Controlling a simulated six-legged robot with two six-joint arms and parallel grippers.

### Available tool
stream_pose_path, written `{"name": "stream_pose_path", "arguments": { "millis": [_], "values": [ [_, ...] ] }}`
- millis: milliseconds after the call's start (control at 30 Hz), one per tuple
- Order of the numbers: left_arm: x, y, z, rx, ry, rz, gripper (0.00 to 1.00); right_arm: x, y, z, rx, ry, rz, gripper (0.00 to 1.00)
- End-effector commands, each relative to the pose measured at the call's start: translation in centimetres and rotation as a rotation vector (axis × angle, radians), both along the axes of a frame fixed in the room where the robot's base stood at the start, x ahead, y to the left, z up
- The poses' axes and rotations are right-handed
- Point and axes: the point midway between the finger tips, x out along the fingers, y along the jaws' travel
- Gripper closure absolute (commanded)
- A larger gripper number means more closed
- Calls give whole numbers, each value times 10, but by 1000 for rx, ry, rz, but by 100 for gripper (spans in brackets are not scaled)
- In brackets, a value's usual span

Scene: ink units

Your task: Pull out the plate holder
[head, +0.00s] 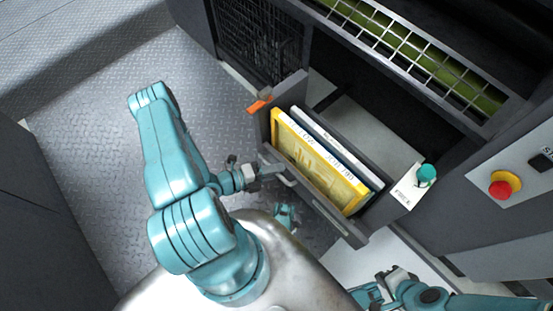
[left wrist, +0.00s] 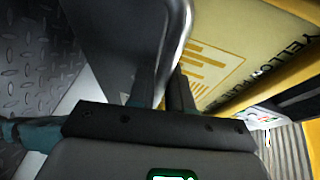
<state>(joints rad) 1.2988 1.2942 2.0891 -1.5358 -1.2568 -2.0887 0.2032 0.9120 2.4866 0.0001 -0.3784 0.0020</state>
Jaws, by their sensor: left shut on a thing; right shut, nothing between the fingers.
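The plate holder (head: 327,217) is a dark drawer-like tray standing out from the machine front. In it stand a yellow plate (head: 310,168) at the front and white-edged, dark plates (head: 337,143) behind. My left gripper (head: 270,171) is at the left part of the holder's front, shut on its grey handle. In the left wrist view the handle (left wrist: 176,45) runs between the dark fingers (left wrist: 156,92), with the yellow plate (left wrist: 215,55) beyond it. My right gripper (head: 396,274) is shut and empty at the lower right, apart from the holder.
An orange tab (head: 260,104) sticks out left of the holder. A teal knob (head: 427,173) is on its right side. A red button on a yellow base (head: 502,185) is on the right panel. The metal floor (head: 90,130) at left is clear.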

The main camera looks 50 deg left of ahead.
Motion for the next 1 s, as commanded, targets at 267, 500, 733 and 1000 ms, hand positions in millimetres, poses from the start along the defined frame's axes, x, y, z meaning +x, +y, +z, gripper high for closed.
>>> {"name": "stream_pose_path", "arguments": {
  "millis": [267,500,733,1000],
  "values": [
    [0,-2,0,0,0,-2,60,0,0,0,0,0,0,100],
    [0,-2,0,0,0,0,60,0,0,0,0,0,0,100],
    [-2,-1,1,0,0,2,60,0,0,1,0,1,0,100],
    [-48,21,14,3,3,10,60,-11,2,20,6,36,4,100]
  ]
}}
